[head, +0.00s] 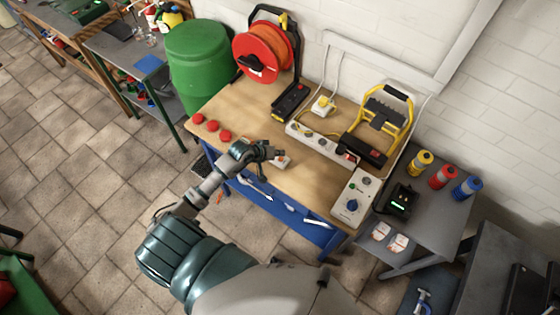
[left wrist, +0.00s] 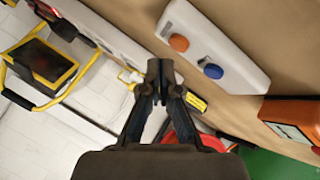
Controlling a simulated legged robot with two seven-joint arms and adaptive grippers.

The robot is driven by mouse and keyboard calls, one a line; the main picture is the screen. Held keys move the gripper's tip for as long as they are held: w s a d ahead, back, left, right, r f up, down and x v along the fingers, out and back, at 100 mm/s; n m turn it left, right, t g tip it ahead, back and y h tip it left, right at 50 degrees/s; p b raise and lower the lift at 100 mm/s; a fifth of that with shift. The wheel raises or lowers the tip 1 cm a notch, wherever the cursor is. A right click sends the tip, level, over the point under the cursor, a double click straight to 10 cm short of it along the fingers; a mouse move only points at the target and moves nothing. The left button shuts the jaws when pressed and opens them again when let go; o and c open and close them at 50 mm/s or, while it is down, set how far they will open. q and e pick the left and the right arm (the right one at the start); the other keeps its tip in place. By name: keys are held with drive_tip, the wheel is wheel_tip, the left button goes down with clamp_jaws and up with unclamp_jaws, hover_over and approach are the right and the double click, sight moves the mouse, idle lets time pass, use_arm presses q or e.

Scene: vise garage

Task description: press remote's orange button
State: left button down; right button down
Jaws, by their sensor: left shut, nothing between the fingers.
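The remote is a white box (left wrist: 215,45) with an orange button (left wrist: 179,42) and a blue button (left wrist: 213,71). It lies on the wooden workbench. In the head view the remote (head: 282,163) is small and partly hidden by my gripper. My left gripper (head: 272,152) is over the bench near its front edge, beside the remote. In the left wrist view its fingertips (left wrist: 160,72) are together and empty, and appear just below the orange button in the picture. I cannot tell the height gap. My right gripper is not in view.
A power strip (head: 320,143), a yellow-framed work lamp (head: 379,130) and a red cable reel (head: 263,52) stand behind on the workbench (head: 250,115). Several red round things (head: 211,126) lie at left. A grey control box (head: 353,197) is at right. A green drum (head: 197,65) stands left.

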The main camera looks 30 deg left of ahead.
use_arm(q)
drive_tip(key=shift+d+f, duration=0.2)
drive_tip(key=shift+d, duration=0.1)
drive_tip(key=shift+a+f, duration=0.1)
drive_tip(key=shift+a, duration=0.35)
drive_tip(key=shift+d, duration=0.35)
drive_tip(key=shift+a, duration=0.1)
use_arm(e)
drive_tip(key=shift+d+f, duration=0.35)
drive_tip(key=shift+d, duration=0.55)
use_arm(q)
drive_tip(key=shift+a, duration=0.1)
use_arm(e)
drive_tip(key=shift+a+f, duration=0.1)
